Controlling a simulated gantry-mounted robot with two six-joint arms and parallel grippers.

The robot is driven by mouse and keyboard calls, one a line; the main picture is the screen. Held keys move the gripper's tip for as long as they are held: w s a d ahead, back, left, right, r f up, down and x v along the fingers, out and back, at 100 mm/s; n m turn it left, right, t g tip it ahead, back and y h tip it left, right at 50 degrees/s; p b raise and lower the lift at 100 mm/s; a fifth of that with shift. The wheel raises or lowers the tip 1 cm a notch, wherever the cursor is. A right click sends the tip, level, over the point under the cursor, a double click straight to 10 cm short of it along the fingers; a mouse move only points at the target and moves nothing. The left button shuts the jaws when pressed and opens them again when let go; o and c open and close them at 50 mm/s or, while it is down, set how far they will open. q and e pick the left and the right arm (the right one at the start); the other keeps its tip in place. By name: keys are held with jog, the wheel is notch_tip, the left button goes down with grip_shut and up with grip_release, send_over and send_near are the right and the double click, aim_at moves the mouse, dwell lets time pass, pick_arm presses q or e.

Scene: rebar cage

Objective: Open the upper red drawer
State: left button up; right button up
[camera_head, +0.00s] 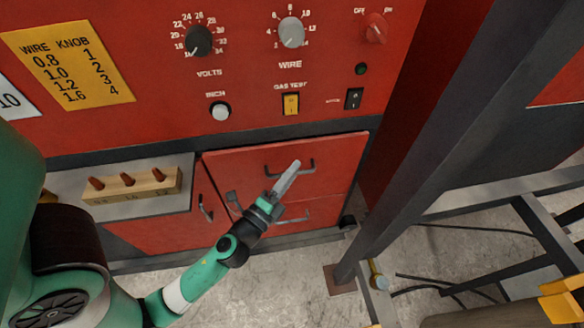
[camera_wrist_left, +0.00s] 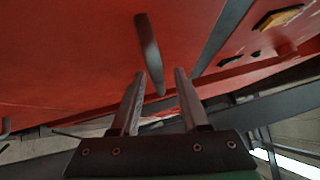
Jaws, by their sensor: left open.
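The upper red drawer (camera_head: 236,168) is in the cabinet below the control panel in the head view and looks shut. Its dark bar handle (camera_head: 311,166) is partly hidden behind my left gripper (camera_head: 292,168). The gripper points up at the handle with its fingers seen nearly edge-on. In the left wrist view, the two fingers (camera_wrist_left: 158,78) are apart with nothing gripped. The dark handle bar (camera_wrist_left: 149,48) runs into the gap between them in the picture. I cannot tell whether they touch it. My right gripper is out of view.
A lower drawer handle (camera_head: 293,216) is just below, and a small door handle (camera_head: 205,208) is to the left. A wooden block (camera_head: 133,187) with copper tips sits on a grey shelf. A dark slanted post (camera_head: 420,140) stands at right. Cables lie on the floor.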

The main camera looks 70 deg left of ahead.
pick_arm(q)
jog(key=shift+c, duration=0.2)
grip_shut()
dwell(1.3)
